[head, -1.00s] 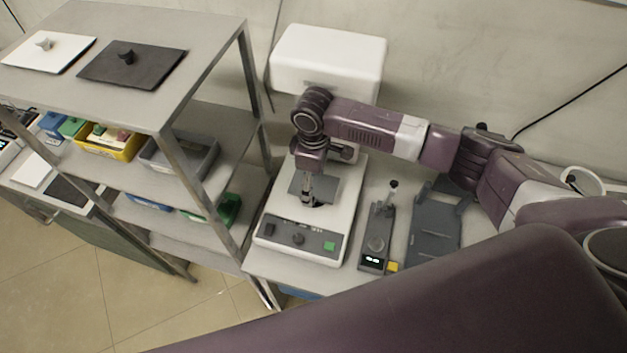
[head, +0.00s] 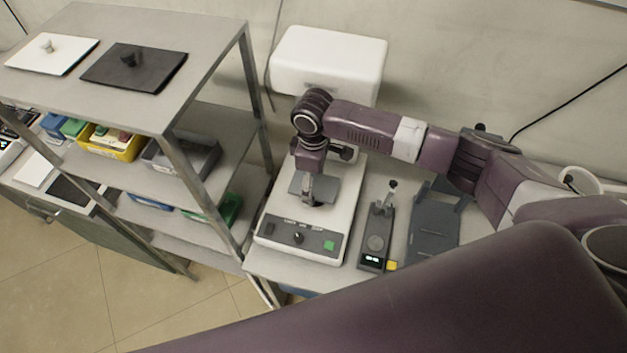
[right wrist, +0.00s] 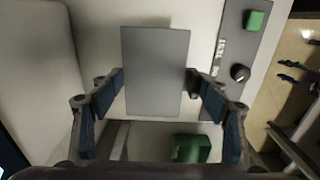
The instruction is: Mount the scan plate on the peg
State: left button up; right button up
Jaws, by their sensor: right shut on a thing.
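The scan plate, a flat grey rectangle (right wrist: 156,70), lies between the two fingers of my right gripper (right wrist: 156,76) in the right wrist view. In the head view the right gripper (head: 309,198) points down over the white device (head: 345,205), shut on the plate (head: 327,190). The plate is above the device's upper surface; whether it touches is hard to tell. The peg is not visible; the plate and gripper cover that part of the device. My left gripper is not in view.
A metal rack (head: 205,60) on the left carries a white plate (head: 50,55) and a black plate (head: 133,68) on top, with bins below. Right of the device are a small instrument (head: 376,240) and a dark grey holder (head: 435,230). A wall-mounted white box (head: 330,60) is behind.

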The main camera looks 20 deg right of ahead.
aim_at(314, 187)
jog(key=shift+f+b, duration=0.45)
jog(key=shift+f, duration=0.5)
jog(key=o, duration=1.3)
jog(key=shift+o, duration=0.2)
notch_tip(314, 187, up, 12)
jog(key=shift+s, duration=0.1)
